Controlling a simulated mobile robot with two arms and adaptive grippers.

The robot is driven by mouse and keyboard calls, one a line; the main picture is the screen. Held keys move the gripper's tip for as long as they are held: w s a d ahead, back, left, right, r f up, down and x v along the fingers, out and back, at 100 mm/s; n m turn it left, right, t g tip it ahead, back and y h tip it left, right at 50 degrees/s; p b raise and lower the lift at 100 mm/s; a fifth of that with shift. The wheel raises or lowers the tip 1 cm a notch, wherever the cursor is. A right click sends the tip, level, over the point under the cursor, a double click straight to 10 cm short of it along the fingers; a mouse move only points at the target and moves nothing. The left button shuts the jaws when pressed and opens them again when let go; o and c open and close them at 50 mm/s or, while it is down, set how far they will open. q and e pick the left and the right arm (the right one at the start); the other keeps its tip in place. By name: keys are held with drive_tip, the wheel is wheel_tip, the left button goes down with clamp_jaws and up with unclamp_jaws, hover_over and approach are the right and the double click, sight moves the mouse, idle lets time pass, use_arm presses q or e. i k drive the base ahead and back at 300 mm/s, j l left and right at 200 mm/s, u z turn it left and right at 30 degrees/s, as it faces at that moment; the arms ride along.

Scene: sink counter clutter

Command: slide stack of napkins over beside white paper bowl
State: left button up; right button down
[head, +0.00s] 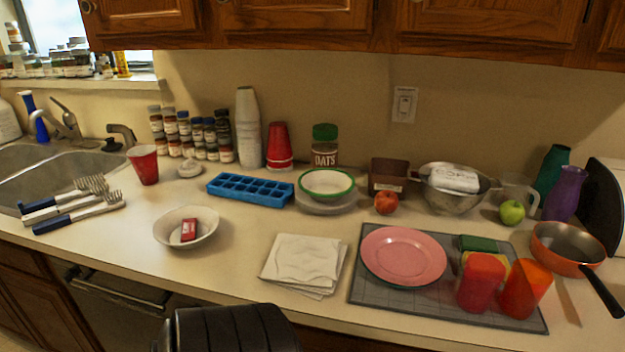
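The stack of white napkins (303,262) lies near the front edge of the counter, in the middle of the head view. Its sheets are slightly fanned out, and its right side is close to the grey mat. A white paper bowl (168,230) stands to the left of the napkins, with bare counter between them. A small red packet (189,230) lies in this bowl. Neither of my grippers can be made out in the head view.
A grey mat (365,291) holds a pink plate (403,256) and red and orange cups. Behind are a blue ice tray (250,189) and a green-rimmed bowl (327,184). Forks (75,205) lie left by the sink. A dark object (230,330) shows at the front edge.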

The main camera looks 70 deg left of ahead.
sight(310, 267)
drive_tip(key=u, duration=2.15)
drive_tip(key=k+u, duration=0.15)
drive_tip(key=k+j, duration=0.05)
drive_tip(key=k, duration=0.05)
